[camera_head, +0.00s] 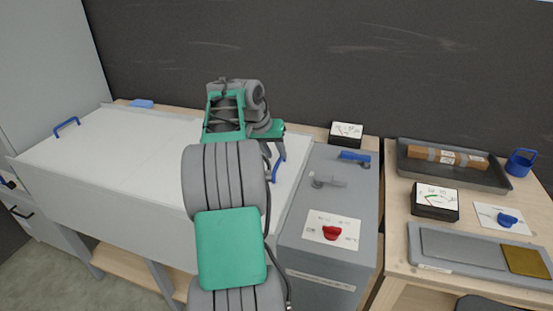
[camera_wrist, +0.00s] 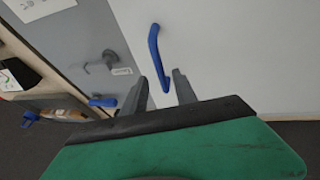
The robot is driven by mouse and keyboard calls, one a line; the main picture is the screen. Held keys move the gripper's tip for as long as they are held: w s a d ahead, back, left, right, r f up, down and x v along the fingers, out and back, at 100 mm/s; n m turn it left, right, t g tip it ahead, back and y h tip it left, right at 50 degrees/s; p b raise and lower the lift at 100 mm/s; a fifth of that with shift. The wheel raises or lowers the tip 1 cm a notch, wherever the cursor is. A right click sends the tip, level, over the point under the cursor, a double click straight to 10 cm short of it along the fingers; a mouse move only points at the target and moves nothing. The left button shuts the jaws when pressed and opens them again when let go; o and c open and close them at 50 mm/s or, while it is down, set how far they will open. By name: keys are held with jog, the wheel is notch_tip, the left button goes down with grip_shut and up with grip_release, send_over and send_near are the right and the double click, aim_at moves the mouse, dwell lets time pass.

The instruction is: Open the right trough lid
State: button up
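The right trough lid (camera_head: 291,170) is a flat white panel, largely hidden behind my arm in the head view. It fills the right part of the wrist view (camera_wrist: 235,60) and looks shut. Its blue bar handle (camera_head: 277,172) stands near its right edge; in the wrist view the handle (camera_wrist: 156,58) is just beyond my fingertips. My gripper (camera_head: 275,148) is above the lid. In the wrist view its two grey fingers (camera_wrist: 160,82) are apart with nothing between them. The handle's near end lies ahead of the gap; I cannot tell the exact distance.
The white left lid (camera_head: 100,150) has a blue handle (camera_head: 67,126). A grey cabinet (camera_head: 330,270) with a grey lever (camera_head: 328,180), a blue lever (camera_head: 355,157) and a red knob (camera_head: 331,233) stands right of the trough. A wooden table (camera_head: 398,235) holds a tray (camera_head: 485,180).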

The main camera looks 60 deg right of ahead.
jog(key=shift+x, duration=1.2)
grip_shut()
dwell(0.5)
